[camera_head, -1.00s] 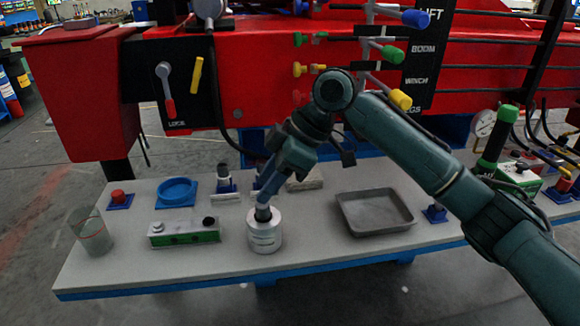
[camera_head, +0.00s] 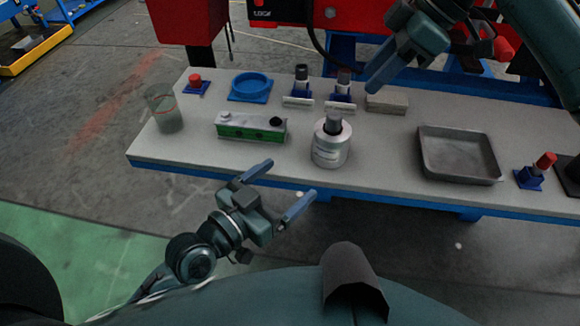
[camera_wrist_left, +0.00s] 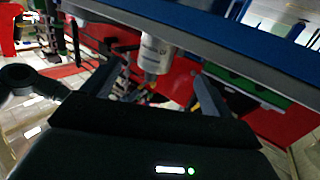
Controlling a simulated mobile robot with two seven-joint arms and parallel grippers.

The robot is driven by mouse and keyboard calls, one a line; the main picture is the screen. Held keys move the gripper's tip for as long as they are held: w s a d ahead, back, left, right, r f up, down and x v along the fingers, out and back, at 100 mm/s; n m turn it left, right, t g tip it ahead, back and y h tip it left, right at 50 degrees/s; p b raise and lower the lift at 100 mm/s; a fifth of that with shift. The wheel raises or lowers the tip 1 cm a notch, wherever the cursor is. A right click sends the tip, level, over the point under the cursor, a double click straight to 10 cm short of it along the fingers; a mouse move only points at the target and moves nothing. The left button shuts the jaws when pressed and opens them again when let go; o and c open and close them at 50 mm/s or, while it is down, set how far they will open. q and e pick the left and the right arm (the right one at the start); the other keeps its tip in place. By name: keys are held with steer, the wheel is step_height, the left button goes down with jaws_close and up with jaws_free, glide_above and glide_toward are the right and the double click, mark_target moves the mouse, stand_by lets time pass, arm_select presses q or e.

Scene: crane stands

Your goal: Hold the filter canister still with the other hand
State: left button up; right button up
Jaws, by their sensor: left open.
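The filter canister (camera_head: 331,150), a silvery cylinder with a dark, narrower piece standing in its top, is upright near the table's front edge. My left gripper (camera_head: 283,186) is open and empty, in front of the table edge and left of the canister, apart from it. In the left wrist view, the canister (camera_wrist_left: 154,52) appears inverted beyond the gap between my open left fingers (camera_wrist_left: 152,85). My right gripper (camera_head: 415,50) is above the back of the table, right of the canister and clear of it; its opening is unclear.
A green-and-white box (camera_head: 250,127) stands left of the canister and a grey tray (camera_head: 458,155) right of it. A clear beaker (camera_head: 163,112), blue ring dish (camera_head: 250,86) and several small stands sit on the table (camera_head: 200,152). The red machine is behind.

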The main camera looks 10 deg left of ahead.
mark_target(336, 116)
arm_select(q)
steer(key=shift+w+d+r+m+h, duration=0.25)
steer(key=shift+w+d+r, duration=0.1)
steer(key=shift+w, duration=0.3)
steer(key=shift+w+d+r+m+h, duration=0.25)
steer(key=shift+w+r, duration=0.05)
steer(key=shift+w, duration=0.3)
steer(key=x, duration=1.3)
steer(key=shift+c, duration=0.5)
steer(key=shift+a, duration=0.1)
steer(key=c, duration=1.3)
arm_select(e)
steer(key=shift+o, duration=0.4)
steer(key=shift+o, duration=0.2)
steer(key=shift+s+a+f+m+h, duration=0.2)
steer(key=shift+a+m+h, duration=0.2)
steer(key=shift+a, duration=0.15)
steer(key=shift+m+t+h, duration=0.4)
steer(key=shift+m+h, duration=0.2)
steer(key=shift+m, duration=0.3)
steer(key=shift+a+x, duration=0.15)
steer(key=shift+x, duration=1.5)
steer(key=shift+a+x, duration=0.15)
steer(key=shift+x, duration=1.5)
steer(key=shift+a+x, duration=0.2)
steer(key=shift+x, duration=1.5)
